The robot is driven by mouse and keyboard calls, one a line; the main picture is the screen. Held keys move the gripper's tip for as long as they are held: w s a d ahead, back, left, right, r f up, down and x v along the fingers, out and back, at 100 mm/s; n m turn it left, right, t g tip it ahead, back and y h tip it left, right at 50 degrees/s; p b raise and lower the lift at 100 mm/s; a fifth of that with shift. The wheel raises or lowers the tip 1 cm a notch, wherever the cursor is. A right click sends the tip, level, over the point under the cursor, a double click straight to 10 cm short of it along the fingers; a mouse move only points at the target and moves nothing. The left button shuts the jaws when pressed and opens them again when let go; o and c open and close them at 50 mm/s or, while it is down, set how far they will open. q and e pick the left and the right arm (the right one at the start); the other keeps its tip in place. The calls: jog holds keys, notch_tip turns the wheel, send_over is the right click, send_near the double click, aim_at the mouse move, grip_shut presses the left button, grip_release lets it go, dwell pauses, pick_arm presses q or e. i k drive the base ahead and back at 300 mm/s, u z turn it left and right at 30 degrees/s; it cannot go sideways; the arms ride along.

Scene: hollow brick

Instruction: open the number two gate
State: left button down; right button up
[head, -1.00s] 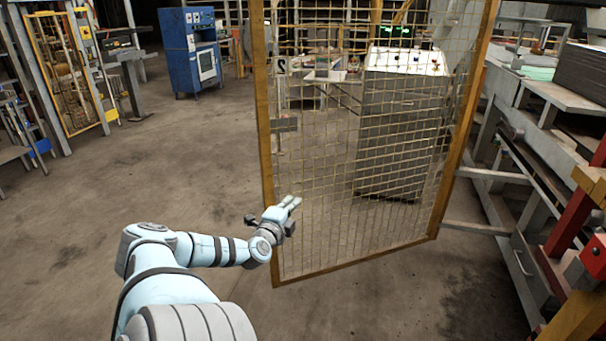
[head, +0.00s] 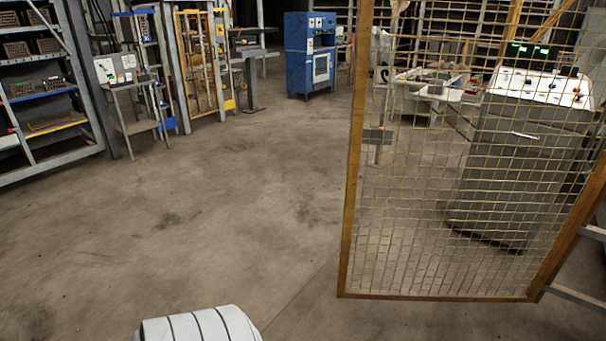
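The number two gate (head: 348,205) is a wire mesh panel in a yellow-brown frame at the right of the head view. Its plate with the number 2 (head: 381,75) reads mirrored through the mesh. A grey latch plate (head: 377,136) sits on its left edge. The gate stands swung out at an angle, with open floor to the left of its free edge. Only a white, banded part of my own arm shows at the bottom. Neither gripper is in view.
A grey control cabinet (head: 520,160) stands behind the mesh. A blue machine (head: 309,55) stands at the back. Shelves with bricks (head: 40,85) and a small panel stand (head: 125,85) line the left. The concrete floor (head: 200,190) in the middle is clear.

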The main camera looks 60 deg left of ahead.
aim_at(384, 77)
jog(key=u, duration=0.65)
jog(key=i, duration=0.7)
jog(key=u, duration=0.35)
